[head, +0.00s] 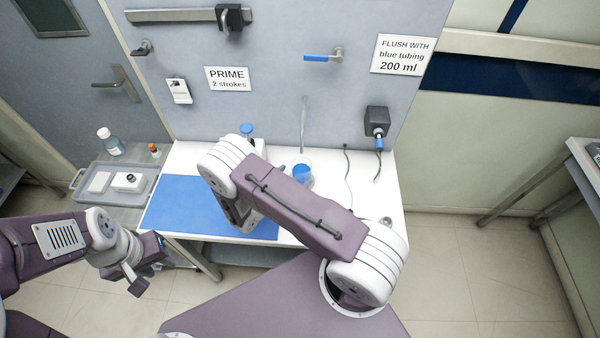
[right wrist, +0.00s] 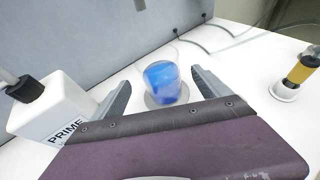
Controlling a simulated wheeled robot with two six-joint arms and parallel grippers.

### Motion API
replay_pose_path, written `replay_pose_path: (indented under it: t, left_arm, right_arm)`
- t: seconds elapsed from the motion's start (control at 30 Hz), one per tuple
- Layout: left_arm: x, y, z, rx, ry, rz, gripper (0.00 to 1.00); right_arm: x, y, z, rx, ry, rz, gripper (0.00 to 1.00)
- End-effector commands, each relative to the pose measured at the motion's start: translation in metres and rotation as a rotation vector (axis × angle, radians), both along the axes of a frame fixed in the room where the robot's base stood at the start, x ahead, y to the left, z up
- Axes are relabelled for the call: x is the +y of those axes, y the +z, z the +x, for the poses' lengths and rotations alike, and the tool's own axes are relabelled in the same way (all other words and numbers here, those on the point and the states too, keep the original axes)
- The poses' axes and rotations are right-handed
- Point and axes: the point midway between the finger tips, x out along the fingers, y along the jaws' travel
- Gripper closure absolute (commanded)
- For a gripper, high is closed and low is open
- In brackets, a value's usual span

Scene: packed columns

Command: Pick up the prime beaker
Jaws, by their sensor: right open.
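A clear beaker with blue liquid (head: 302,172) stands on the white bench in the head view, just past my right arm. In the right wrist view the beaker (right wrist: 161,80) stands upright on a round grey base. My right gripper (right wrist: 160,76) is open, with one finger on each side of the beaker and visible gaps. In the head view my right arm hides this gripper. A white box labelled PRIME (right wrist: 62,105) stands left of the beaker. My left gripper (head: 142,268) hangs at the bench's front left, away from the beaker; its jaws are unclear.
A blue mat (head: 180,205) covers the bench's left part. A grey tray (head: 84,187) with several small items stands further left. A PRIME sign (head: 227,79) and a FLUSH sign (head: 403,54) hang behind.

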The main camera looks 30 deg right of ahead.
Motion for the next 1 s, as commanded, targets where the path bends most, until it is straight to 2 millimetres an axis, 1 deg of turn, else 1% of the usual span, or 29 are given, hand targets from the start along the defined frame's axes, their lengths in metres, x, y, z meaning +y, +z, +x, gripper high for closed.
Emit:
replay_pose_path:
  t: [0.07,0.2,0.33,0.57,0.6,0.67,0.7,0.77,0.8,0.87,0.9,1.0]
  left_arm:
    - [0.000,0.003,0.000,0.000,0.000,0.000,0.64]
    - [0.000,0.020,0.000,0.000,0.000,0.000,0.64]
    - [0.000,0.023,0.000,0.000,0.000,0.000,0.64]
    - [0.000,0.022,0.000,0.000,0.000,0.000,0.64]
    - [0.000,0.022,0.000,0.000,0.000,0.000,0.64]
    - [0.000,0.022,0.000,0.000,0.000,0.000,0.64]
    - [0.000,0.022,0.000,0.000,0.000,0.000,0.64]
    - [0.000,0.022,0.000,0.000,0.000,0.000,0.64]
    - [0.000,0.022,0.000,0.000,0.000,0.000,0.64]
    - [0.000,0.022,0.000,0.000,0.000,0.000,0.64]
    - [0.000,0.022,0.000,0.000,0.000,0.000,0.64]
    - [0.000,0.022,0.000,0.000,0.000,0.000,0.64]
  right_arm:
    - [-0.003,-0.001,0.001,0.001,-0.003,-0.001,0.13]
    - [-0.023,-0.009,0.012,0.003,-0.006,0.000,0.13]
    - [-0.037,-0.020,0.021,0.001,-0.004,0.001,0.13]
    - [-0.040,-0.023,0.024,0.000,0.000,0.001,0.13]
    - [-0.040,-0.023,0.024,0.001,-0.001,0.001,0.16]
    - [-0.040,-0.023,0.024,0.000,-0.001,0.001,0.33]
    - [-0.040,-0.023,0.024,0.000,-0.001,0.001,0.44]
    - [-0.040,-0.023,0.024,0.000,-0.001,0.001,0.60]
    - [-0.040,-0.023,0.024,0.000,-0.001,0.001,0.72]
    - [-0.040,-0.023,0.024,0.000,-0.001,0.001,0.88]
    - [-0.040,-0.023,0.024,0.000,-0.001,0.000,0.93]
    - [-0.040,-0.023,0.024,0.000,-0.001,0.000,0.93]
